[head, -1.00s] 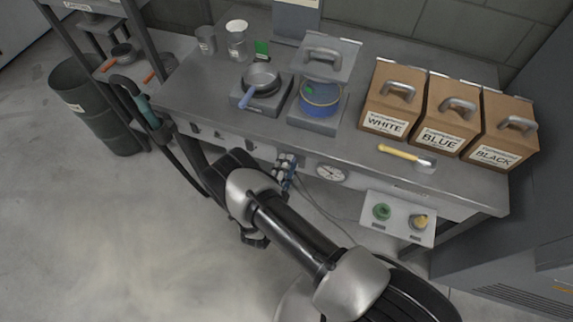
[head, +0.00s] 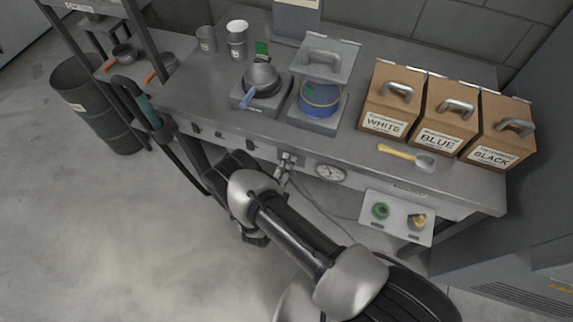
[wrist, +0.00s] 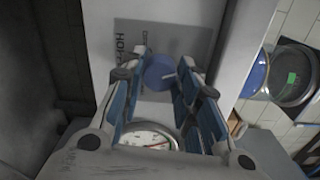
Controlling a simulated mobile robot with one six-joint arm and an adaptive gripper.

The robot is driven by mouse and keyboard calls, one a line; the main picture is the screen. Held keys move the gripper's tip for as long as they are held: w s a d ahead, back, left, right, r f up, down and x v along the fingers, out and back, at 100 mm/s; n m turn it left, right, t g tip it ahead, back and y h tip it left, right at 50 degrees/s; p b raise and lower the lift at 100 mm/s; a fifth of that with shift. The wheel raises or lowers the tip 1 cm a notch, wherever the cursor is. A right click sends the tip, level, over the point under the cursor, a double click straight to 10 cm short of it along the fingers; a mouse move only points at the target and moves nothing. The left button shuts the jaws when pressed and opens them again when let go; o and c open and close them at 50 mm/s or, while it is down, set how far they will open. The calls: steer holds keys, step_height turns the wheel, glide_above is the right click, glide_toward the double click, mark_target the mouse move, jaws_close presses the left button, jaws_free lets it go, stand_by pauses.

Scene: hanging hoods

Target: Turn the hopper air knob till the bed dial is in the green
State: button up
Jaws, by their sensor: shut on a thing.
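The blue hopper air knob (wrist: 160,73) has a white pointer mark and sits on a grey plate (wrist: 190,40) with partly covered lettering. My gripper (wrist: 162,78) is shut on the knob, its blue-padded fingers on either side. In the head view my gripper (head: 286,163) is at the bench's front panel and the knob is hidden. The bed dial (wrist: 150,138) shows a white face and red needle in the wrist view, partly covered by my gripper; I cannot tell which band the needle is in. The dial also shows in the head view (head: 331,173), right of my gripper.
A panel with a green knob (head: 380,211) and a yellow knob (head: 417,221) hangs at the bench's front right. A hose (head: 150,115) hangs at the left.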

steer(key=o, duration=1.1)
steer(key=shift+c, duration=0.2)
steer(key=v, duration=1.2)
